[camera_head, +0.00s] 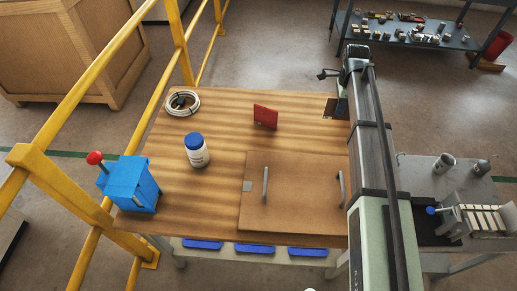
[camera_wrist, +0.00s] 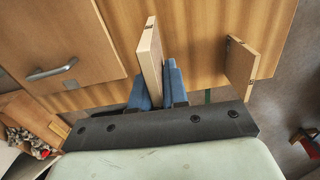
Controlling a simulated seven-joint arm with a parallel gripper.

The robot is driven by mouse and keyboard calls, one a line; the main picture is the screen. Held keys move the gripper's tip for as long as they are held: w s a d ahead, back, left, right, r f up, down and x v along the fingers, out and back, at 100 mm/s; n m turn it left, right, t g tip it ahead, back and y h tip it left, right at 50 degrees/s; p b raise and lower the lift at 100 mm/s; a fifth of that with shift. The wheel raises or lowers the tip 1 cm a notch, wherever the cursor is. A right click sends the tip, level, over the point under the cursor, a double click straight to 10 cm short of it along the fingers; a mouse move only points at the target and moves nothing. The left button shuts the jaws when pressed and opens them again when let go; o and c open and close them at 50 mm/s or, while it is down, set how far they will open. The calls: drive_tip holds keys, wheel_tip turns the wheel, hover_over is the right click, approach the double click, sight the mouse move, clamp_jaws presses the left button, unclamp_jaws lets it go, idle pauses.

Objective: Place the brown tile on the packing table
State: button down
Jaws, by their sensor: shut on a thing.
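In the wrist view my gripper (camera_wrist: 159,84) has its two blue fingers closed on a thin light-brown tile (camera_wrist: 150,58). The tile stands on edge between them and sticks out past the fingertips. I cannot tell whether its far end touches the wooden packing table (camera_head: 215,112). In the head view a dark brown piece (camera_head: 331,108) shows at the table's right edge, partly hidden by my arm; my fingers are not clear there. Another brown slab (camera_wrist: 241,67) stands apart, right of the held tile in the wrist view.
A red tile (camera_head: 265,117) stands upright mid-table. A brown board (camera_head: 300,215) with two metal handles lies at front right. Table between coil and red tile is clear.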

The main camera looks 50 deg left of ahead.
drive_tip(key=shift+f, duration=5)
drive_tip(key=shift+f, duration=0.1)
drive_tip(key=c, duration=1.1)
unclamp_jaws()
drive_tip(key=shift+c, duration=0.2)
wheel_tip(320, 180, up, 12)
drive_tip(key=shift+r, duration=0.1)
